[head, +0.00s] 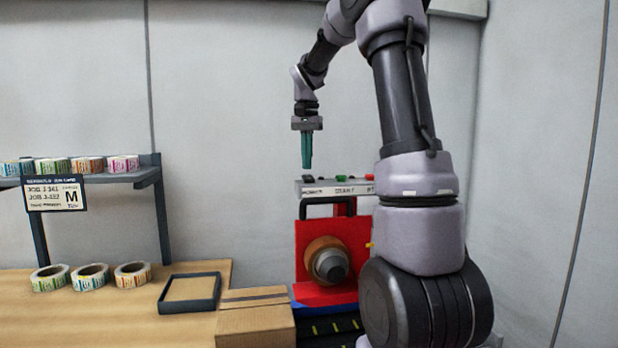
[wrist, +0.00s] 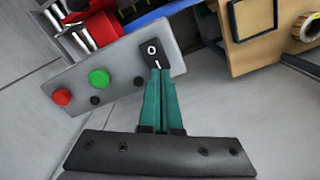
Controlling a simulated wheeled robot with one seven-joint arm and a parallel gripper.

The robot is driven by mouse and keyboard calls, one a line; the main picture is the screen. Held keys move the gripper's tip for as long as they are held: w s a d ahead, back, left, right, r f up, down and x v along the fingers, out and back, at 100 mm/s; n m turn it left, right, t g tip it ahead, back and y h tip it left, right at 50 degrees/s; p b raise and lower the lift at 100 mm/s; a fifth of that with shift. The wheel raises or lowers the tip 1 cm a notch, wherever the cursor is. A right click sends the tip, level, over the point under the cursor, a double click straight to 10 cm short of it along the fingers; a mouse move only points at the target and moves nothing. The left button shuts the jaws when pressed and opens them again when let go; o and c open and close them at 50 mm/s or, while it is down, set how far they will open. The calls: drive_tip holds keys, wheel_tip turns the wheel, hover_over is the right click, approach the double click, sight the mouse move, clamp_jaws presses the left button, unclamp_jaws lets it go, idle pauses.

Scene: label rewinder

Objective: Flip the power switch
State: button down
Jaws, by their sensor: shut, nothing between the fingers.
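The power switch (wrist: 151,52) is a black rocker marked O and I on the grey control panel (wrist: 185,42). In the wrist view it lies just beyond my fingertips, which overlap its I end. In the head view the panel (head: 329,191) tops the red label rewinder (head: 311,240), and the switch shows small and dark at its left end. My gripper (head: 307,166) points straight down above that left end, with a small gap below the tips. Its teal fingers, also in the wrist view (wrist: 159,72), are shut together and empty.
A green button (wrist: 99,78), a red button (wrist: 61,97) and small black knobs share the panel. A cardboard box (head: 255,323) and an empty dark-framed tray (head: 190,291) stand left of the rewinder. A shelf (head: 125,178) holds label rolls. The air around my gripper is clear.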

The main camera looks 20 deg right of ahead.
sight(307, 175)
drive_tip(key=shift+f, duration=1.05)
idle(0.4)
drive_tip(key=shift+r, duration=3.55)
drive_tip(key=shift+s, duration=0.1)
drive_tip(key=s+a+f+n+t+y, duration=0.1)
drive_tip(key=s+a+f+n+t, duration=0.1)
drive_tip(key=s, duration=1)
drive_tip(key=s+a+f+n+t+y, duration=0.1)
drive_tip(key=s+a+t, duration=0.4)
drive_tip(key=s, duration=0.8)
drive_tip(key=shift+s+a+f+n, duration=0.2)
drive_tip(key=shift+a+f+n, duration=0.25)
drive_tip(key=shift+a, duration=0.5)
